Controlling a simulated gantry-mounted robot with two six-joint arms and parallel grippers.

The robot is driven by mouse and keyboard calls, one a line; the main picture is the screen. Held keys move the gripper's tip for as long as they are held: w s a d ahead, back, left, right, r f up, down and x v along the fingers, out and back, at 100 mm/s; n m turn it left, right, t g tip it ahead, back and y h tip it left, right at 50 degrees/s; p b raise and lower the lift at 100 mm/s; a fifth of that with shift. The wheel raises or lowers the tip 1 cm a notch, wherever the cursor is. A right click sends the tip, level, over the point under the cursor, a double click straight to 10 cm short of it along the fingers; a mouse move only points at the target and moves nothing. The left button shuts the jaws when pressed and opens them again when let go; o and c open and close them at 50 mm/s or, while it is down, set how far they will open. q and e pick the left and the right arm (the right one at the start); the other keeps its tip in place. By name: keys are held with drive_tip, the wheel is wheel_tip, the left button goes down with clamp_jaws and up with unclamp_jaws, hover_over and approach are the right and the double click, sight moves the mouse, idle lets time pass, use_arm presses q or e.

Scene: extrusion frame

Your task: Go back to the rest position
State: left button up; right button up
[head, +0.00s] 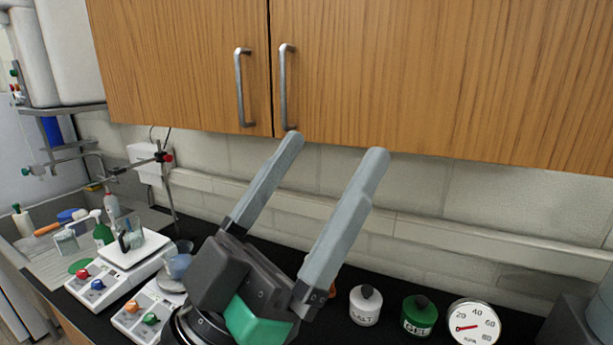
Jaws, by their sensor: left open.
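My left gripper (332,150) fills the middle of the head view. It has two long grey fingers on a dark body with a green part. The fingers are spread wide apart and point up towards the wooden cabinet. Nothing shows between them. In the picture the left fingertip lies just below the lower end of a cabinet handle (285,88); I cannot tell whether they touch. My right gripper is not in view.
The wooden cabinet (440,75) has closed doors. On the black counter stand a white jar (365,306), a green jar (419,316), a round gauge (474,324) and two hotplates (110,281). A clamp stand (163,175) and a sink (62,255) are at the left.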

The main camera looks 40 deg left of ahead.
use_arm(q)
drive_tip(key=shift+s+r+t, duration=0.3)
drive_tip(key=shift+s+r, duration=0.25)
drive_tip(key=shift+r, duration=0.15)
wheel_tip(320, 180, up, 27)
drive_tip(key=p, duration=2.8)
wheel_tip(320, 180, down, 24)
drive_tip(key=b, duration=2.5)
drive_tip(key=shift+f, duration=0.2)
